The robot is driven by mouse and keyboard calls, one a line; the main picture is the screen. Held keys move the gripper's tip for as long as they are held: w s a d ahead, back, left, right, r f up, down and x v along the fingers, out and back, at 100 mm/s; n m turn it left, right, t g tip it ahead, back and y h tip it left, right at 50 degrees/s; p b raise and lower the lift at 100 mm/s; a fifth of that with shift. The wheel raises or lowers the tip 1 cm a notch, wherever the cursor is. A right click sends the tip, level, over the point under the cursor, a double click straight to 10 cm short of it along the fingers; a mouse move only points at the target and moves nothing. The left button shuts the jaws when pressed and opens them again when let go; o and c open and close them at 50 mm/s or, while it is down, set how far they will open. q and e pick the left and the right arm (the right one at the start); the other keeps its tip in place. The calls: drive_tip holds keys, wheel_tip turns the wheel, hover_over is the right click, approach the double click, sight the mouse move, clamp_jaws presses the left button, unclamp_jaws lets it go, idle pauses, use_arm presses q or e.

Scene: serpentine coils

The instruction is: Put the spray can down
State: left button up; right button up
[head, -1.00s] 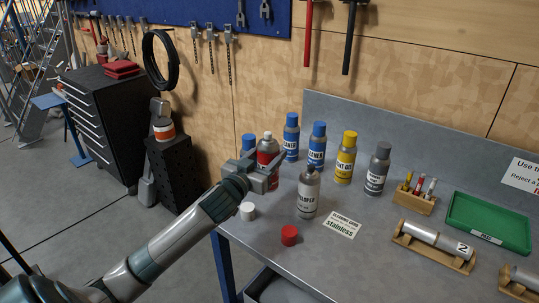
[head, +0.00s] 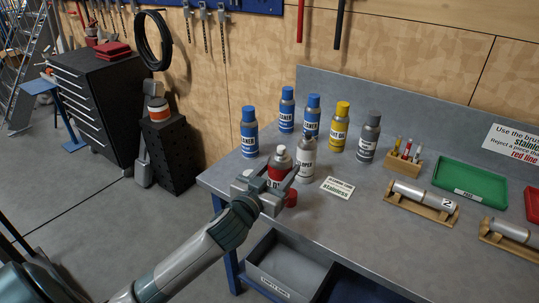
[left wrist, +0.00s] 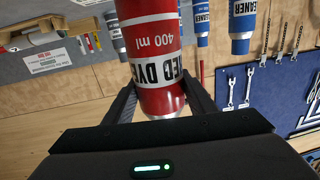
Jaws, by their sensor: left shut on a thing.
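A red spray can (head: 277,173) with a white label band and a grey top is upright between the fingers of my left gripper (head: 274,184). In the left wrist view the same can (left wrist: 160,99) shows upside down, with "DYE" and "400 ml" readable, between the two dark fingers (left wrist: 160,103). The left gripper is shut on it, near the bench's front left part. The can's base is hidden by the gripper in the head view, so I cannot tell whether it touches the bench (head: 385,240). My right gripper is not in view.
A grey developer can (head: 306,160) stands close behind the held can, and a red cap (head: 291,198) lies close by. Blue cans (head: 249,134), a yellow can (head: 340,128) and a dark grey can (head: 369,138) stand behind. A stainless card (head: 337,188) lies to the right.

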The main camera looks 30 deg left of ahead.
use_arm(q)
drive_tip(key=s+d+f+b, duration=0.1)
drive_tip(key=s+d+b, duration=0.1)
drive_tip(key=s+d, duration=0.6)
drive_tip(key=d, duration=0.2)
drive_tip(key=shift+d+f, duration=0.35)
drive_tip(key=shift+f, duration=0.05)
drive_tip(key=shift+s, duration=0.1)
